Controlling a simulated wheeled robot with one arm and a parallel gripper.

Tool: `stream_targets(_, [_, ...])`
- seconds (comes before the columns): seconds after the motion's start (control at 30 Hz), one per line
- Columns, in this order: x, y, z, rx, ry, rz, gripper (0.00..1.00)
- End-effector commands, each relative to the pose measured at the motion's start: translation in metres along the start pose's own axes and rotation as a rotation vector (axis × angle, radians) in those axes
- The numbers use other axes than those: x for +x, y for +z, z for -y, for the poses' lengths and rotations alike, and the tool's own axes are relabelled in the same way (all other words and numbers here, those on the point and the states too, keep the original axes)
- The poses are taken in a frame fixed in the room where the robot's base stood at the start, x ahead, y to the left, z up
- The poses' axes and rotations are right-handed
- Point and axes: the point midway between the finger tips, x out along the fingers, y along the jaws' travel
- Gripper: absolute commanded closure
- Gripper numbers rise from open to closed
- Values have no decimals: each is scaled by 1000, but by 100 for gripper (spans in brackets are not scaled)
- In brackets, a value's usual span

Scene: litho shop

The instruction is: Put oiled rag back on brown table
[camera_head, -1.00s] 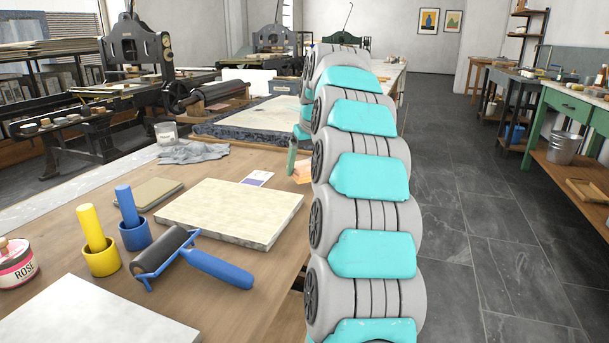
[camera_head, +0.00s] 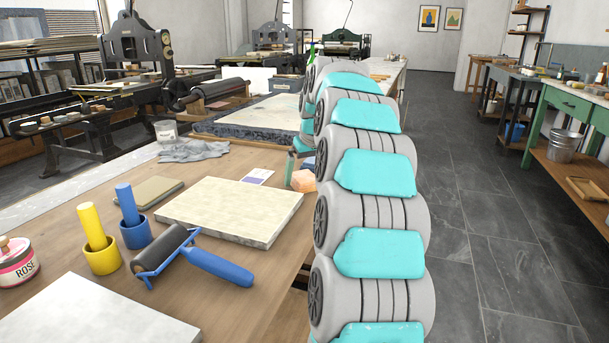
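A crumpled grey cloth (camera_head: 192,150), which looks like the rag, lies on the brown wooden table (camera_head: 90,215), towards its far left edge beside a clear tub. Whether it is oiled I cannot tell. My arm, grey with turquoise panels, reaches away along the table's right side. My gripper is hidden behind the arm's own links, so its opening and anything in it cannot be seen.
On the table are a pale stone slab (camera_head: 230,211), a blue-handled roller (camera_head: 205,262), yellow (camera_head: 99,250) and blue (camera_head: 133,225) holders, a pink ROSE tin (camera_head: 16,263) and an orange-tan block (camera_head: 304,181). The dark floor at right is clear.

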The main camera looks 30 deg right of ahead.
Motion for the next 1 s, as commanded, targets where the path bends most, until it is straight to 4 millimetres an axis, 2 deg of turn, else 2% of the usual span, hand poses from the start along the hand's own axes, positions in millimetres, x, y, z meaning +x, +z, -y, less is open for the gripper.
stream_targets(0.27, [-11,-2,0,0,2,-5,0])
stream_targets(0.7, [-88,-3,0,-1,2,-7,0])
stream_targets(1.0, [-117,-2,0,-1,0,-1,0])
